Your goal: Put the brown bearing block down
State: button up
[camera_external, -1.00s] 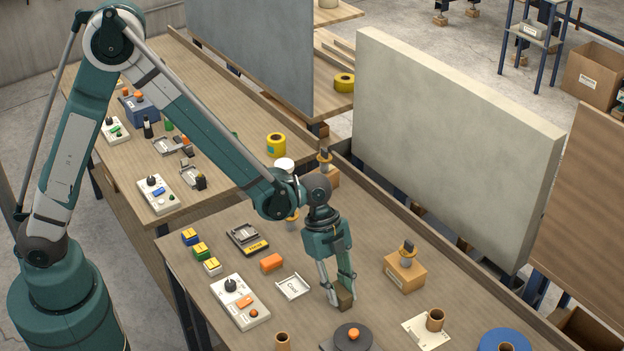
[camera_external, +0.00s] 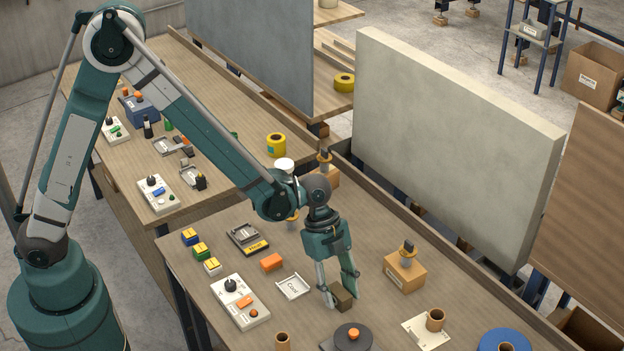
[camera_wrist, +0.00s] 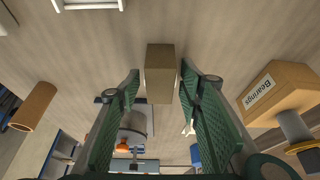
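The brown bearing block (camera_external: 341,296) sits on the wooden table under my gripper (camera_external: 339,298) in the external view. In the wrist view, the block (camera_wrist: 160,73) lies between and just ahead of the two green fingers of my gripper (camera_wrist: 157,85). The fingers are spread, with a gap on each side of the block. The block looks upright on the table top. My gripper is open and holds nothing.
A cardboard box (camera_external: 405,272) labelled Bearings in the wrist view stands to the right. A white tray (camera_external: 293,287) is just left of the block, and a dark round disc (camera_external: 353,338) with an orange knob is in front.

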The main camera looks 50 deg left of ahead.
jog(key=shift+r, duration=0.1)
jog(key=p+v, duration=0.1)
jog(key=v, duration=1.1)
dwell(0.7)
jog(key=s+a+r+n+t+y, duration=0.1)
jog(key=s+a+r+n, duration=0.2)
jog(key=a+r, duration=0.25)
jog(key=s+a+r+n+t, duration=0.1)
jog(key=s+a+r+n, duration=0.2)
jog(key=a, duration=0.4)
jog(key=s+a+r+n+t+y, duration=0.1)
jog(key=s+a+r+n+t, duration=0.15)
jog(key=a+r, duration=0.4)
jog(key=s+a+r+n+t+y, duration=0.2)
jog(key=s+a+n, duration=0.7)
jog(key=s+a, duration=0.6)
jog(key=shift+a+r+t, duration=0.2)
jog(key=shift+a+t, duration=0.15)
jog(key=shift+a, duration=0.4)
